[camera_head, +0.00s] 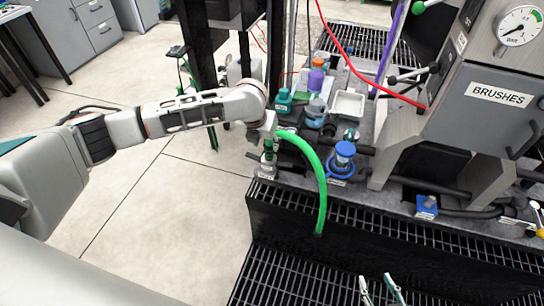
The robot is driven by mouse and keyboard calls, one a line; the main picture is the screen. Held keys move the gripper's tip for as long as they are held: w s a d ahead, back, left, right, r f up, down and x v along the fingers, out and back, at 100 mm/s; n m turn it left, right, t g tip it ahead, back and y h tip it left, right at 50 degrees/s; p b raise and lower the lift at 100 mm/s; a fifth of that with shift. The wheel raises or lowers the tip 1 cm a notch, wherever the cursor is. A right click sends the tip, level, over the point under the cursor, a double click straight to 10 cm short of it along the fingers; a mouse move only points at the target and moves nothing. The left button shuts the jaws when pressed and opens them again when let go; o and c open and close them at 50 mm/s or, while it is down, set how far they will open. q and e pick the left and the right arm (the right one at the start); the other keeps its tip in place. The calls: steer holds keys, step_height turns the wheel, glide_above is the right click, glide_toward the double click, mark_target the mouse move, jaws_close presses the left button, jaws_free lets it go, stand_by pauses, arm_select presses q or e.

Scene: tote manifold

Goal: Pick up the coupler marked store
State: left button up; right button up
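A green hose (318,170) arches from near a small green and grey coupler (268,157) down to the dark grating. The coupler stands upright at the left edge of the bench. My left gripper (266,136) is right above the coupler, at the hose's upper end. Its fingers are too small and hidden to show whether they grip. A blue coupler or fitting (343,160) stands to the right on a blue ring. Small labels in front of these fittings are too small to read, so I cannot tell which says store. My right gripper (381,289) shows only two spread fingertips at the bottom edge, with nothing between them.
A grey box marked BRUSHES (497,95) with a pressure gauge (520,27) stands at the right. Bottles (316,78) and a white tray (348,106) stand behind the fittings. A red hose (350,60) hangs across the back. The floor at left is mostly clear.

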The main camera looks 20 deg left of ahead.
mark_target(269, 150)
arm_select(q)
steer(key=shift+b+x, duration=0.8)
steer(key=shift+x, duration=3.1)
steer(key=shift+w+d+r, duration=0.1)
steer(key=shift+c, duration=0.4)
jaws_close()
